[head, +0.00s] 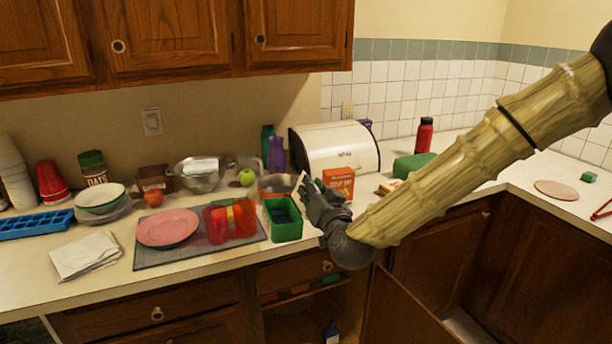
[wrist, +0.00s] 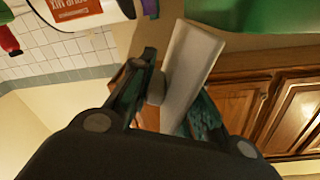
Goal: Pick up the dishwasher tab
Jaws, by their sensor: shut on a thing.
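In the head view the pale piece (head: 299,183) shows as a thin strip at the fingertips. A small grey rounded part lies beside it at the left finger in the wrist view. I cannot tell for sure whether the pale piece is the dishwasher tab, and I see no other clear one.
An orange soup-mix box (head: 339,181) stands right behind my gripper. A cabinet door (head: 400,315) hangs open below.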

